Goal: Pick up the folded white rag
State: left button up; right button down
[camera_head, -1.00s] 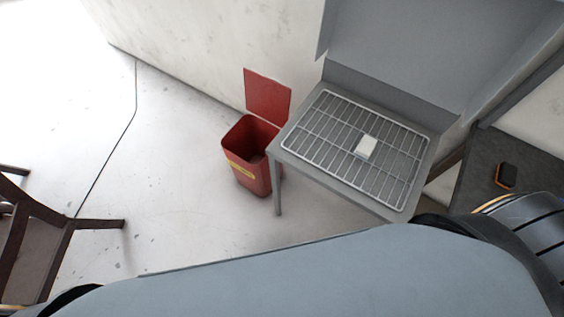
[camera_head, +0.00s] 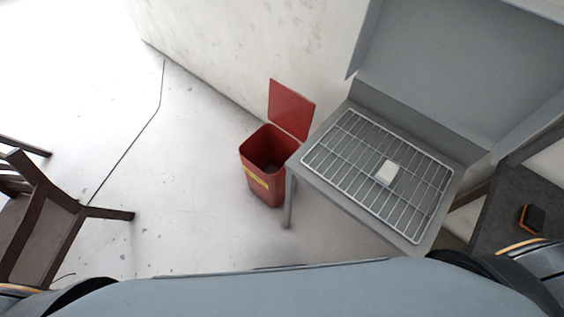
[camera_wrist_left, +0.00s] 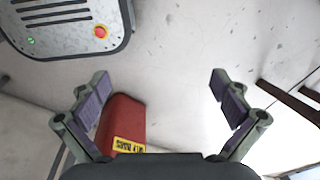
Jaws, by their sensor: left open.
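The folded white rag (camera_head: 386,172) is a small white block lying on the wire rack of the grey table in the head view. No gripper is near it in that view. My left gripper (camera_wrist_left: 160,105) shows in the left wrist view with its two fingers spread wide apart and nothing between them. It hangs above the floor near the red bin (camera_wrist_left: 122,125). The rag is not in the left wrist view. My right gripper is not in view.
The wire rack (camera_head: 330,160) covers the grey table with raised back and side panels. The red bin (camera_head: 266,150), lid open, stands left of it. A dark side table (camera_head: 500,215) holds an orange-black object (camera_head: 531,218). A brown chair (camera_head: 45,225) is at left; floor between is clear.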

aim_at(385, 175)
jog(key=z, duration=1.4)
